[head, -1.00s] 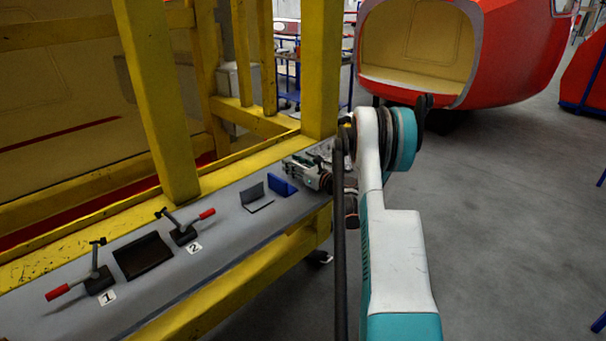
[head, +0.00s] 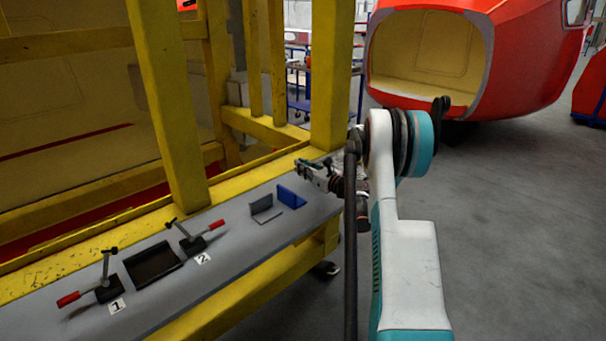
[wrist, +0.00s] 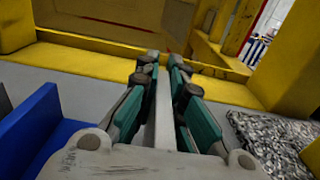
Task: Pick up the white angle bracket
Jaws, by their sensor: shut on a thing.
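In the wrist view the white angle bracket (wrist: 164,118) shows as a pale upright plate between the two teal-padded fingers of my gripper (wrist: 165,75). The fingers are shut on it from both sides. Its lower part is hidden by the gripper body. In the head view my gripper (head: 303,168) is over the far end of the grey bench, just behind the blue bracket; the white bracket is too small to make out there. I cannot tell how far the bracket is above the bench.
The blue bracket (head: 290,197) and a dark grey bracket (head: 262,208) stand on the bench (head: 225,240). A black tray (head: 152,263) lies between two red-handled clamps. Yellow posts (head: 167,100) rise behind. A crumpled silvery heap (wrist: 275,142) is right of my gripper in the wrist view.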

